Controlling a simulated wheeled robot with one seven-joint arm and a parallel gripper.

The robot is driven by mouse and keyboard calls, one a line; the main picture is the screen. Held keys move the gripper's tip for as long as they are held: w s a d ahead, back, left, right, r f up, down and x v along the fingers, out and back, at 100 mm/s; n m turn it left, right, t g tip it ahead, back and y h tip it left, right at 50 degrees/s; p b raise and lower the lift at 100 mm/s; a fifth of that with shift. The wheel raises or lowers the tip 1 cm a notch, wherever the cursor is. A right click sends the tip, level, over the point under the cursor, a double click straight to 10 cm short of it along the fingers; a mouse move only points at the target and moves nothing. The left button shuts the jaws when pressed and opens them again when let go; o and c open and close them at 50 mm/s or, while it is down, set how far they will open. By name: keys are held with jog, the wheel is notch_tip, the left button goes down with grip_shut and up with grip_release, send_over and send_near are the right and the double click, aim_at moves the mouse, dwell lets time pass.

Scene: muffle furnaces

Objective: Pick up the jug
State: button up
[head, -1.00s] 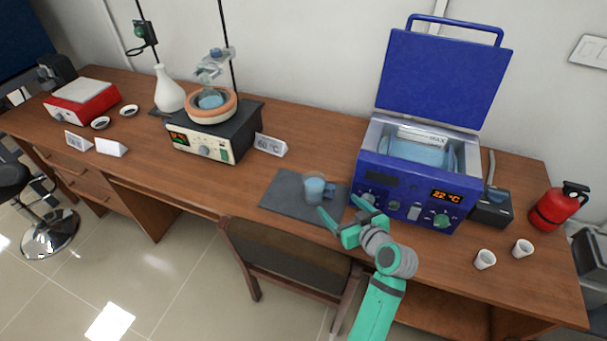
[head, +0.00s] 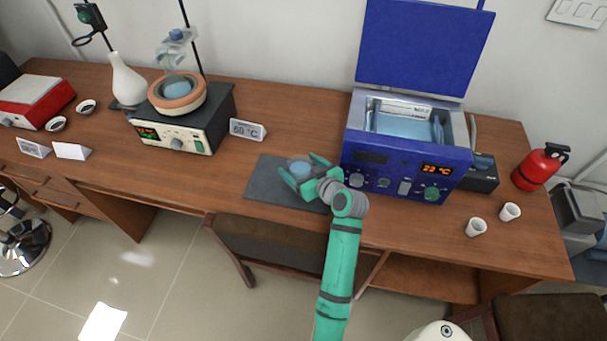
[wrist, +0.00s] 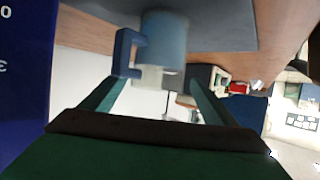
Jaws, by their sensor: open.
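The jug (head: 300,168) is a small translucent cup with blue-grey contents and stands on the dark grey mat (head: 263,183). My gripper (head: 304,171) is open at the jug, with one finger on either side of it in the head view. The fingers and palm partly hide the jug there. In the wrist view the jug (wrist: 168,45) appears upside down ahead of the open fingers, its blue handle (wrist: 125,50) on the left. I cannot tell whether a finger touches it.
The blue bath (head: 405,150), lid raised, stands close on the right of the mat. A heating bath (head: 185,130) and a 60 °C sign (head: 247,130) are behind left. Two white cups (head: 476,227) stand at the right. A chair (head: 270,240) is tucked under the front edge.

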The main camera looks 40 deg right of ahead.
aim_at(296, 157)
jog(key=shift+x, duration=1.2)
jog(key=shift+w+d+f, duration=0.3)
jog(key=shift+d+f, duration=0.05)
jog(key=shift+f, duration=0.05)
jog(key=shift+w+a, duration=0.1)
jog(key=shift+a, duration=0.2)
jog(key=c, duration=1.9)
jog(key=shift+r, duration=0.25)
jog(key=r, duration=0.3)
jog(key=shift+s+r, duration=0.15)
jog(key=shift+s, duration=0.05)
jog(key=s+a+r, duration=0.2)
jog(key=s+r, duration=0.1)
jog(key=s, duration=0.1)
jog(key=s+a+r, duration=0.2)
jog(key=s+r, duration=0.1)
jog(key=s, duration=0.1)
jog(key=s+a+r, duration=0.2)
jog(key=s+r, duration=0.1)
jog(key=s, duration=0.1)
jog(key=shift+a+r, duration=0.15)
jog(key=shift+a, duration=0.1)
